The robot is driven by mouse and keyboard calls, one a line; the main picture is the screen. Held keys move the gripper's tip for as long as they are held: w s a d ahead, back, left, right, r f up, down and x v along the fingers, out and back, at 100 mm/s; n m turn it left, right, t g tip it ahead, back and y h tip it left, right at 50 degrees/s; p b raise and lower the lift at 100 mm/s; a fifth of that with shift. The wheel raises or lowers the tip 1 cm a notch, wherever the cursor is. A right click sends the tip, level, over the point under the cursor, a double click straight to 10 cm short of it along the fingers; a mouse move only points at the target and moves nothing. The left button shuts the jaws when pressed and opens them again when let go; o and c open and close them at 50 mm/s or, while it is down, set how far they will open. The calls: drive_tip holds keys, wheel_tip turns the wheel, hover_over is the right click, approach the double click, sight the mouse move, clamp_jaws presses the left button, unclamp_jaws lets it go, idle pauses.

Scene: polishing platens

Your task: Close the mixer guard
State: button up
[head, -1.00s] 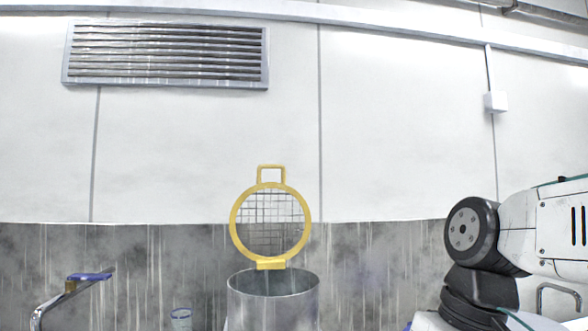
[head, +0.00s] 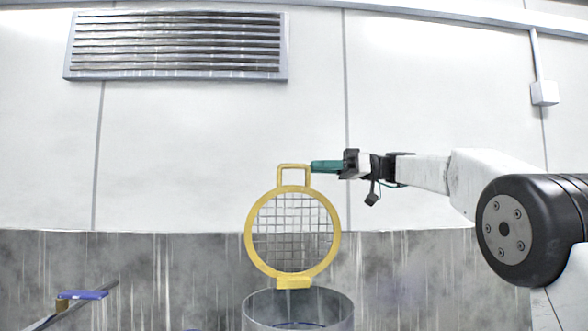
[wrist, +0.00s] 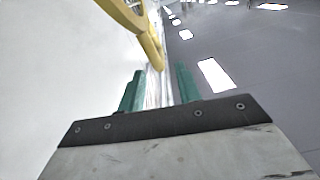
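The mixer guard (head: 249,236) is a yellow ring with a wire mesh. It stands upright on a yellow hinge tab at the back of the round grey metal mixer bowl (head: 248,318) in the head view. Its rectangular handle loop (head: 293,167) points up. My gripper (head: 313,166) has teal fingers and reaches in from the right, with its tips close beside the handle's right side. In the wrist view the yellow handle (wrist: 154,52) lies just ahead of the spread fingers (wrist: 160,70). I cannot tell whether they touch it.
A blue-handled metal lever (head: 82,295) is at the lower left. A louvred vent (head: 178,46) and a small white box (head: 544,93) are on the wall behind. The space left of the guard is clear.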

sight(293, 166)
drive_tip(key=shift+a, duration=3.45)
clamp_jaws()
